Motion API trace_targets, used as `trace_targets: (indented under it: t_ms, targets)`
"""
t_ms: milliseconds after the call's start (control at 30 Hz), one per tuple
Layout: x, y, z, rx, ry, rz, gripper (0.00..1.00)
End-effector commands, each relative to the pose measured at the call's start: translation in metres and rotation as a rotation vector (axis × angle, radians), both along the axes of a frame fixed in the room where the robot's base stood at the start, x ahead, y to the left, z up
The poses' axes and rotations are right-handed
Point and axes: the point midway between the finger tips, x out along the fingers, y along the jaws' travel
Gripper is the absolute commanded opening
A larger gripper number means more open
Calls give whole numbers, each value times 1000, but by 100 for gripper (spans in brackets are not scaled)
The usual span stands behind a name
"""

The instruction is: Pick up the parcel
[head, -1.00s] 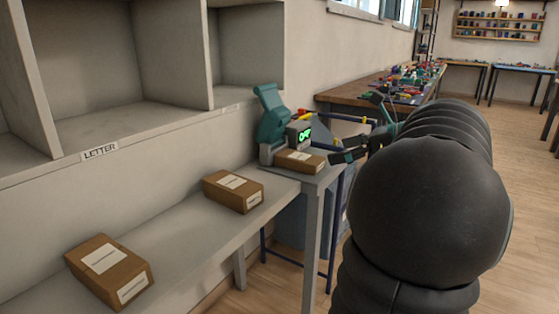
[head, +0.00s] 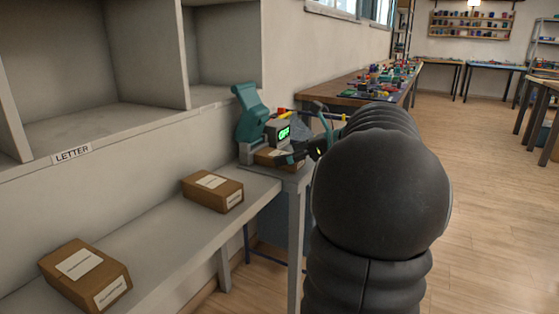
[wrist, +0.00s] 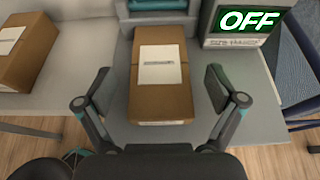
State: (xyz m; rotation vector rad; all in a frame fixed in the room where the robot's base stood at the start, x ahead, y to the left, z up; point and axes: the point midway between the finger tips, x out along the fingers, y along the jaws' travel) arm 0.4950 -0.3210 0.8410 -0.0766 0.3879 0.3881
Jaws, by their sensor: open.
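A brown cardboard parcel (wrist: 160,97) with a white label lies at the teal machine, in the middle of the wrist view. My gripper (wrist: 159,97) is open, with one finger on each side of the parcel's near part and a gap on both sides. In the head view the same parcel (head: 264,157) is partly hidden behind my gripper (head: 300,149). Two more labelled parcels lie on the shelf: one in the middle (head: 212,191) and one at the near left (head: 85,275). The middle one also shows at the left of the wrist view (wrist: 24,50).
The teal machine (head: 252,112) stands behind the parcel, with a display (head: 284,132) reading OFF. Grey cubbies labelled LETTER (head: 72,154) are above the shelf (head: 160,245). A cluttered wooden workbench (head: 340,92) is farther back.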

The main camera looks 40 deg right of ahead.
Motion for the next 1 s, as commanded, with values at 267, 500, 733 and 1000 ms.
trace_targets:
  t_ms: [267, 500, 733, 1000]
  targets:
    - [24, 11, -10, 0, 0, 1, 94]
    - [25, 11, -10, 0, 0, -1, 91]
    - [24, 10, -10, 0, 0, 0, 34]
    - [24, 11, -10, 0, 0, 0, 24]
